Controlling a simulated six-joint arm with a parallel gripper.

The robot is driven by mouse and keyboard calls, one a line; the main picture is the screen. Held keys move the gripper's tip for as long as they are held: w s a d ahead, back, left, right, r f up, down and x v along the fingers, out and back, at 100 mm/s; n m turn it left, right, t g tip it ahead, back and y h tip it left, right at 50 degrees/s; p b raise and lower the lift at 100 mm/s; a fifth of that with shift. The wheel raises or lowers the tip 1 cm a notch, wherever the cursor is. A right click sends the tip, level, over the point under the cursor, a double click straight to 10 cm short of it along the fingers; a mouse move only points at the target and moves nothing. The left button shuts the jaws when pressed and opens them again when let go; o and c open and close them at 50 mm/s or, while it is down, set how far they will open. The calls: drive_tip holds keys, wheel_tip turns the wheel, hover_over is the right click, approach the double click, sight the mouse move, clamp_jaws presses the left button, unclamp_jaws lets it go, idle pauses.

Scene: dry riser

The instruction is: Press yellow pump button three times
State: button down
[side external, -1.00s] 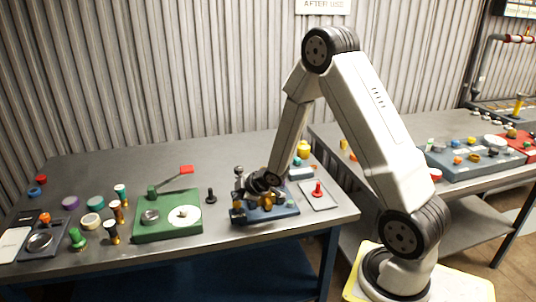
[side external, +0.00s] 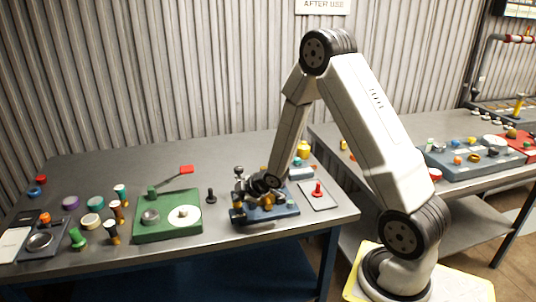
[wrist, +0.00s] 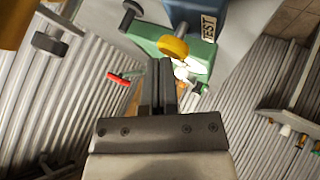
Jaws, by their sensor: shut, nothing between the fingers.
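In the wrist view, a round yellow button-like disc (wrist: 173,47) sits just beyond my gripper's fingertips (wrist: 161,66). It is over a green plate (wrist: 200,52), and whether the fingers touch it I cannot tell. My gripper's fingers are together with nothing between them. In the side view, my gripper (side external: 260,190) is low over a blue base (side external: 284,212) near the front right of the table. Wrist and fingers hide part of that base and its fittings. A yellow rounded thing (side external: 304,150) stands behind it. Which yellow thing is the pump button is unclear from the side.
A green plate with a red-flagged lever (side external: 186,170) is left of the blue base. A small black peg (side external: 211,195) stands between. A red knob on a grey plate (side external: 318,190) is close at right. Several coloured pegs and rings stand far left.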

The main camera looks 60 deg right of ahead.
sight(240, 203)
drive_tip(key=shift+f, duration=0.65)
idle(0.8)
drive_tip(key=shift+r, duration=1.25)
drive_tip(key=shift+r, duration=0.15)
drive_tip(key=shift+r, duration=2.35)
drive_tip(key=shift+r, duration=0.15)
idle(1.0)
wheel_tip(240, 203, up, 4)
drive_tip(key=shift+f, duration=0.25)
drive_tip(key=shift+f, duration=0.2)
idle(0.4)
